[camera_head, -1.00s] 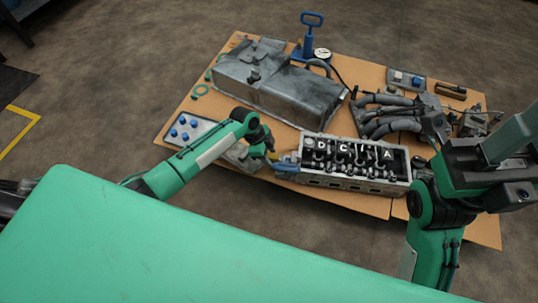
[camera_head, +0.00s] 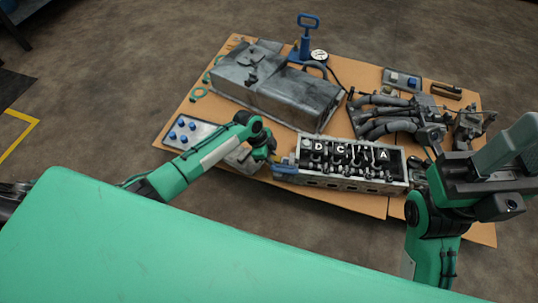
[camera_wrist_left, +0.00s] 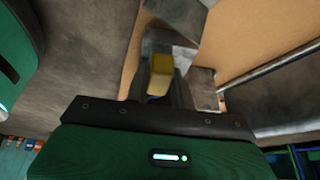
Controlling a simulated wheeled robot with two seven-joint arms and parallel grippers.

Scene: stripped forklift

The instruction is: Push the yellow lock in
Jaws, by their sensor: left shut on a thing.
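The yellow lock (camera_wrist_left: 160,75) shows in the left wrist view as a small yellow block between the fingers of my left gripper (camera_wrist_left: 160,92), which is shut on it. In the head view my left gripper (camera_head: 271,157) is low, beside the left end of the engine cylinder head (camera_head: 345,183), close to a blue part (camera_head: 285,170). The lock is mostly hidden there behind the gripper. I cannot tell how far in the lock sits. My right arm's dark wrist (camera_head: 485,185) is at the right edge; its fingers cannot be made out.
The cardboard-topped table (camera_head: 375,205) also holds a grey metal tank (camera_head: 275,85), grey manifold pipes (camera_head: 390,115), a blue-handled pump (camera_head: 307,40) and a tray with blue caps (camera_head: 187,130). The lower left of the head view is covered by my green body.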

